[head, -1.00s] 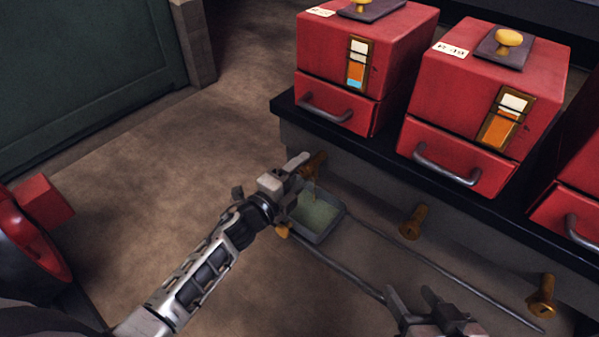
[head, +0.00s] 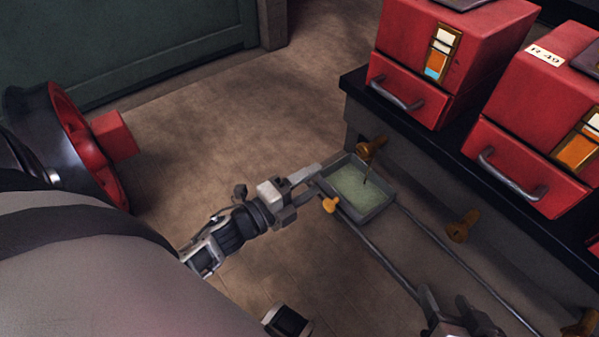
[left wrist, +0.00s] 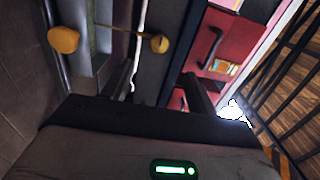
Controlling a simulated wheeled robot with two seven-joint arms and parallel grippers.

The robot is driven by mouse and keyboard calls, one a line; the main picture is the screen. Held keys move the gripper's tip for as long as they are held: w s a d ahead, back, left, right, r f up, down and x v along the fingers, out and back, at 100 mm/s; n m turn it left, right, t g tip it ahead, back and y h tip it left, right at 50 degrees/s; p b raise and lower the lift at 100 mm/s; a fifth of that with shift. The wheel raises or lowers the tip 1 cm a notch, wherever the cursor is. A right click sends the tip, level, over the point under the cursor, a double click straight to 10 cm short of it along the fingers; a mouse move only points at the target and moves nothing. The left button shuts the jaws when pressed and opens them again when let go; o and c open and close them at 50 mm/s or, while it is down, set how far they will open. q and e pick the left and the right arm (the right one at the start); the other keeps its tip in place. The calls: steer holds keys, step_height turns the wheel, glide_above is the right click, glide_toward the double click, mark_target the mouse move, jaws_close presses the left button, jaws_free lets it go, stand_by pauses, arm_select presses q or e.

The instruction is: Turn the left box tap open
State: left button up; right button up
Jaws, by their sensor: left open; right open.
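The left box tap (head: 372,148) is a small brass tap on the grey bench front, below the left red box. A thin line of liquid runs from it down into a grey tray (head: 388,212) holding pale green liquid. The tap also shows in the left wrist view (left wrist: 158,44), ahead of the fingers. My left gripper (head: 308,188) is open and empty, left of the tap and apart from it, near the tray's near left edge. My right gripper (head: 457,316) is open at the bottom edge, partly cut off.
The tray sits at the end of two thin rails (head: 465,268), with a yellow knob (head: 329,205) at its near corner. Another brass tap (head: 463,225) is further right. Red drawer boxes (head: 455,50) stand on the bench. A red valve wheel (head: 85,140) is at left. Open floor lies between.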

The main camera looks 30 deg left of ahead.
arm_select(q)
steer(key=shift+v, duration=1.15)
